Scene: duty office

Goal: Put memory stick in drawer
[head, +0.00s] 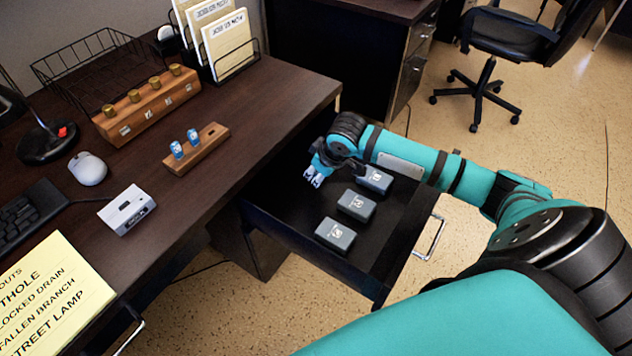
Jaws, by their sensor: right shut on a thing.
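My right gripper (317,177) is over the open drawer (296,217), near its left side and close to the grey boxes. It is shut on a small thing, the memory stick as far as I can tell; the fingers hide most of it. Two blue memory sticks (176,150) (193,137) with pale labels stand upright in a wooden holder (209,146) on the desk. The holder's right end is bare. My left gripper is not in view.
Several grey boxes (335,234) stand in a row in the drawer, with bare floor to their left. The drawer handle (430,238) is at the right. A white device (127,210), mouse (88,168) and wooden block with brass knobs (146,105) are on the desk.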

